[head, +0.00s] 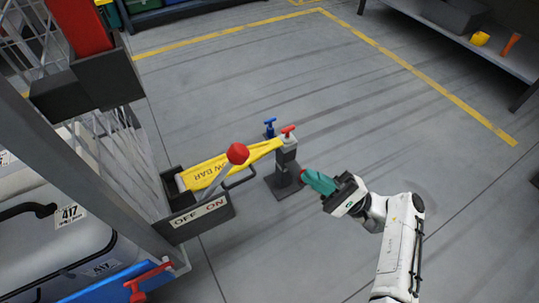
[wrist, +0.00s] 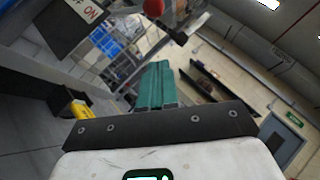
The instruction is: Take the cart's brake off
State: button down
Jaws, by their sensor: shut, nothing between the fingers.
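The brake lever, a grey rod with a red ball knob (head: 237,153), rises from a dark box (head: 196,218) on the cart's side. The box is marked OFF at left and ON at right. The lever leans right, towards the ON side. The knob also shows at the top of the wrist view (wrist: 153,7). The cart (head: 110,200) fills the left side, with a wire cage and white trays or bins. My gripper (head: 311,178) has teal fingers, shut and empty, to the right of and below the knob, apart from it. Its fingers show in the wrist view (wrist: 155,88).
A yellow tow bar (head: 205,172) runs from the cart to a grey post (head: 285,160) with a red handle (head: 288,130); a blue handle (head: 270,125) stands behind. The post is close to my fingertips. A shelf (head: 465,40) is at the upper right. The floor between is clear.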

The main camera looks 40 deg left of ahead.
jog(key=s+d+r+p+x, duration=0.1)
jog(key=s+x, duration=0.1)
jog(key=x, duration=1.1)
jog(key=shift+d, duration=0.35)
jog(key=shift+p, duration=0.3)
